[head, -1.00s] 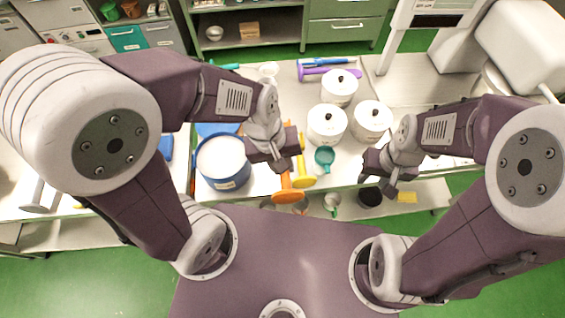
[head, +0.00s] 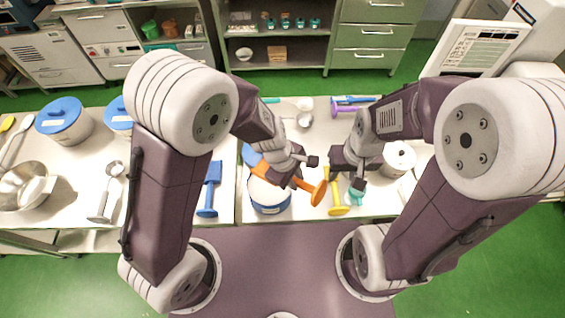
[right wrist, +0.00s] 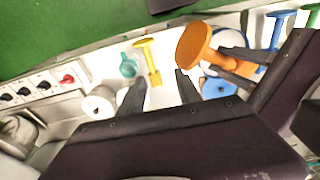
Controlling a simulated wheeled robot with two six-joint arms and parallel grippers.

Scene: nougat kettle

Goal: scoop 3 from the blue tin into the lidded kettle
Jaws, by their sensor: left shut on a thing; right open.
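The blue tin (head: 268,196) is a round white-and-blue container on the table. It is partly hidden in the head view by my left gripper (head: 303,174), which is shut on an orange tool (head: 318,191) above the tin's right side. The orange tool's flat round end also shows in the right wrist view (right wrist: 193,45), with the tin (right wrist: 215,88) beyond. My right gripper (head: 346,180) is open and empty, right of the left one, over the yellow tool. A white kettle with a black knob (head: 399,157) stands beyond my right arm, which hides other white pots.
A yellow tool (head: 337,197) and a teal cup (head: 357,196) lie near the table's front edge. A blue tool (head: 210,190) lies left of the tin. Purple and blue tools (head: 350,104) lie at the back. My two grippers are close together.

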